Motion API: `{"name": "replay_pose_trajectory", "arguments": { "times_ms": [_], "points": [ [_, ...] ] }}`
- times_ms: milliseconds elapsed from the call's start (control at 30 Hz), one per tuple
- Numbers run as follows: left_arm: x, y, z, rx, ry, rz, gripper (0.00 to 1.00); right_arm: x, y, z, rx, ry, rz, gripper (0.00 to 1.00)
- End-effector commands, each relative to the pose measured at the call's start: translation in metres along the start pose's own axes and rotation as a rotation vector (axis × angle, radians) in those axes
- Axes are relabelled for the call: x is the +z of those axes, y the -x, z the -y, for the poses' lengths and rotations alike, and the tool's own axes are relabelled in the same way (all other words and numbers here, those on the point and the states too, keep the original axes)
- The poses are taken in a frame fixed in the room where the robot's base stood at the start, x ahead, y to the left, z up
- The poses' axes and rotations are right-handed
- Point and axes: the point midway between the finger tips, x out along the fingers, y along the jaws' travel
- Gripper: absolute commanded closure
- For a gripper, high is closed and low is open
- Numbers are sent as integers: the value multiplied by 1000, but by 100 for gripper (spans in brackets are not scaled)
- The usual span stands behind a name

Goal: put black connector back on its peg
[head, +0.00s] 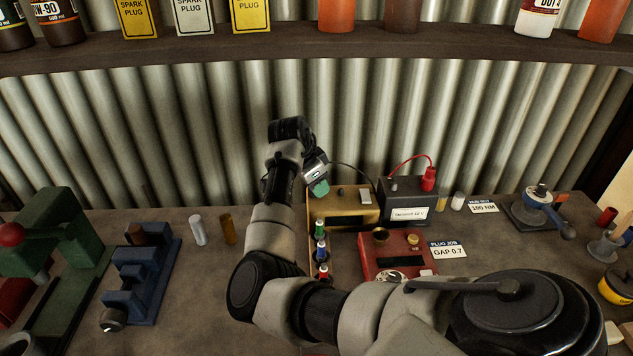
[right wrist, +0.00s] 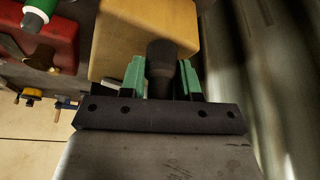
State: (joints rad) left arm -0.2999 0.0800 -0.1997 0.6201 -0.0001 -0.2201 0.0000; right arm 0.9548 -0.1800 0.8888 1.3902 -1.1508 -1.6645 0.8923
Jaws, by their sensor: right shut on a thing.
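My right gripper (head: 318,188) reaches over the left end of the brass-yellow box (head: 345,217), close to the back wall. In the right wrist view its green fingers (right wrist: 160,78) are shut on the black connector (right wrist: 163,52), a dark ribbed cylinder. The yellow box also shows beyond it in that view (right wrist: 130,30). In the head view the connector is hidden by the gripper. A thin dark cable arcs from near the gripper toward the black battery (head: 407,203). I cannot make out which part is the peg. My left gripper is out of view.
A red connector (head: 429,178) with a red cable stands on the battery. A red box (head: 392,262) lies in front, beside a row of small spark plugs (head: 320,248). A blue vise (head: 140,272) stands left. A shelf (head: 300,42) runs above.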

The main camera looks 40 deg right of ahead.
Motion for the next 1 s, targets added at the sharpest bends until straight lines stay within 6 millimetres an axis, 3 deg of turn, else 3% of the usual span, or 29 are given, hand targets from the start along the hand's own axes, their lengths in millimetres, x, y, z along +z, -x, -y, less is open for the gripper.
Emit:
{"name": "replay_pose_trajectory", "arguments": {
  "times_ms": [367, 400, 533, 567, 767, 900, 1000],
  "points": [
    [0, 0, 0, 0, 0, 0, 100, 0, 0, 0, 0, -1, 0, 95],
    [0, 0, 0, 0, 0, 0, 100, 0, 0, 0, 0, -1, -1, 62],
    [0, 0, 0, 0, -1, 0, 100, 0, 0, 0, 0, -1, -1, 42],
    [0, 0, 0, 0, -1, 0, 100, 0, 0, 0, 0, -1, -1, 39],
    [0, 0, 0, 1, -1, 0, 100, 0, 0, 0, 0, -1, 0, 37],
    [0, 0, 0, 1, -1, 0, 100, 0, 0, 0, 0, 0, 0, 17],
    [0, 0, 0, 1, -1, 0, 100, 0, 0, 0, 0, 0, 0, 17]
  ]
}}
